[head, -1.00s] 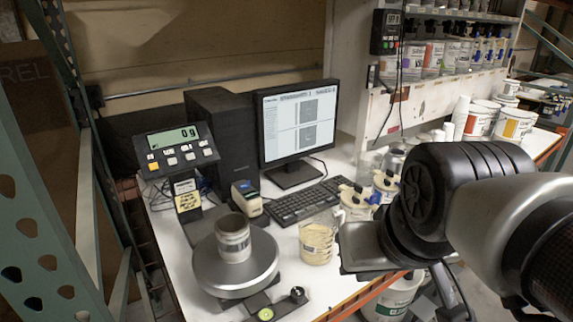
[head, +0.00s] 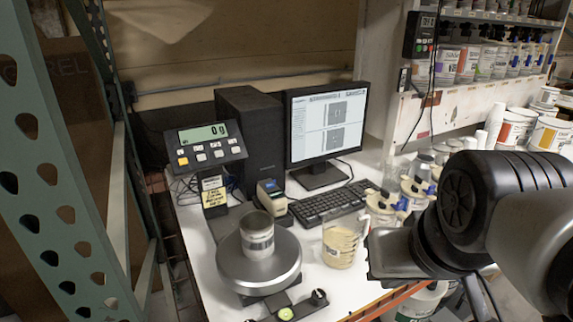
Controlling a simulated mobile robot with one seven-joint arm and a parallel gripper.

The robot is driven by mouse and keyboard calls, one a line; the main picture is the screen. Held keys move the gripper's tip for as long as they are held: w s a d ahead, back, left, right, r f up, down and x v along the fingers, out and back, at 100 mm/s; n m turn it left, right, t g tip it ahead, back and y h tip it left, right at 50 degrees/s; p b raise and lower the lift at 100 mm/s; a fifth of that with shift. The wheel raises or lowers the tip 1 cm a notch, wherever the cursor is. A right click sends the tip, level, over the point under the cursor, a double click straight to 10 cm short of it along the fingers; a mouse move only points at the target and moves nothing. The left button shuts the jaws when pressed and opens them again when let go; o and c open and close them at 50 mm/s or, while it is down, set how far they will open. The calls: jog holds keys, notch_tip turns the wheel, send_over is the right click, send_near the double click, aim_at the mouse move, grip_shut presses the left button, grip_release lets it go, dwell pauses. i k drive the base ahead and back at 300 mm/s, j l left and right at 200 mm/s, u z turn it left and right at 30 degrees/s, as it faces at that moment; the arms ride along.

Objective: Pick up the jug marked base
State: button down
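A clear jug (head: 342,243) with a cream liquid in its lower part stands upright on the white table, right of the scale. Its handle is toward the right. No "base" marking is readable on it at this size. My gripper (head: 388,254) is at the right, close beside the jug's handle side; its fingers cannot be made out, so I cannot tell whether it is open or whether it touches the jug. The arm hides part of the table behind it.
A metal can (head: 257,236) stands on the round scale plate (head: 232,266) left of the jug. A keyboard (head: 331,199), monitor (head: 326,122) and scale display (head: 205,145) are behind. Lidded containers (head: 411,194) stand near the arm. The table's front edge (head: 395,297) is close.

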aim_at(342, 227)
jog(key=i+l, duration=0.15)
jog(key=l, duration=0.5)
jog(key=i+l, duration=0.15)
jog(key=l, duration=0.5)
jog(key=i+l, duration=0.2)
jog(key=l, duration=0.45)
jog(key=i+l, duration=0.15)
jog(key=l, duration=0.5)
jog(key=i+l, duration=0.15)
jog(key=l, duration=0.45)
jog(key=i+l, duration=0.15)
jog(key=l, duration=0.5)
jog(key=i+l, duration=0.15)
jog(key=l, duration=0.5)
jog(key=i+l, duration=0.2)
jog(key=l, duration=0.45)
jog(key=u, duration=2.05)
